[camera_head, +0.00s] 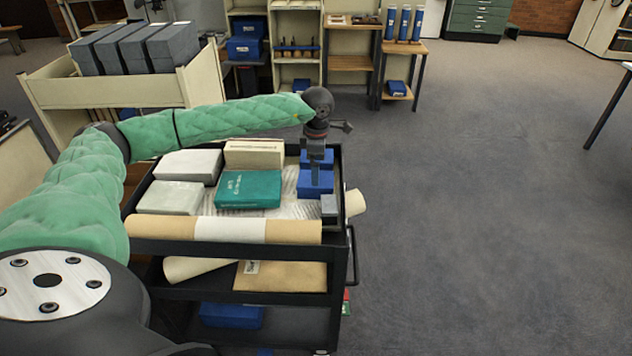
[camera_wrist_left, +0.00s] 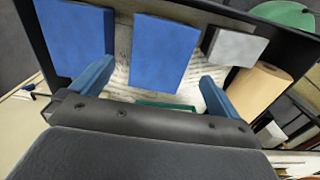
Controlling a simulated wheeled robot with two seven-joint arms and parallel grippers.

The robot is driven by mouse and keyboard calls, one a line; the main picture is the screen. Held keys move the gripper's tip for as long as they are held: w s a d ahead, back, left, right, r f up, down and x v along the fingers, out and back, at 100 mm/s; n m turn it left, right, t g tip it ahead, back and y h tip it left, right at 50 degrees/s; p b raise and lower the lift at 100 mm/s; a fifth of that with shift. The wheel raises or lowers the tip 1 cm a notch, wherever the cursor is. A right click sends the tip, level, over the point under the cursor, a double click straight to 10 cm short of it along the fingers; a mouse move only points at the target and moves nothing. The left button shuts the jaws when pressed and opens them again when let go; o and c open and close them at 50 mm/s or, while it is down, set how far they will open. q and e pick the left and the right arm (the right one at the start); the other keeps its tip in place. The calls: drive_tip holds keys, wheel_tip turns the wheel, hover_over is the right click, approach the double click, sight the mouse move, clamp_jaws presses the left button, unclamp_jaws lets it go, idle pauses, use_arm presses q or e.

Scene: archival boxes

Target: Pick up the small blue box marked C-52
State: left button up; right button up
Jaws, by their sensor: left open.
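Two blue boxes lie at the right end of the cart's top shelf. The front blue box (camera_head: 314,186) also shows in the left wrist view (camera_wrist_left: 163,50). The rear blue box (camera_head: 326,156) also shows in the left wrist view (camera_wrist_left: 75,38). I cannot read a C-52 mark on either. My right gripper is not in view.
A teal box (camera_head: 248,189), pale boxes (camera_head: 188,165) and a small grey box (camera_head: 329,206) share the shelf. A paper roll (camera_head: 230,230) lies along its front. The cart's dark rim (camera_head: 343,180) is close on the right. The floor (camera_head: 480,190) beyond is clear.

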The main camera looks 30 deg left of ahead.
use_arm(q)
drive_tip(key=shift+f, duration=0.4)
wheel_tip(320, 180, down, 4)
drive_tip(key=shift+s+a+p, duration=0.1)
drive_tip(key=shift+p, duration=0.9)
drive_tip(key=shift+f, duration=0.6)
drive_tip(key=c, duration=1.1)
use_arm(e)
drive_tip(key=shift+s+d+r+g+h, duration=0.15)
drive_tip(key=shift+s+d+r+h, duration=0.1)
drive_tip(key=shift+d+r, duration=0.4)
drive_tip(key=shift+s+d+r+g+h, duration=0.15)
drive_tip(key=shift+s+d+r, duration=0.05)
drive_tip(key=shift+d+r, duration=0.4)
use_arm(q)
drive_tip(key=shift+r, duration=0.1)
drive_tip(key=shift+c, duration=0.2)
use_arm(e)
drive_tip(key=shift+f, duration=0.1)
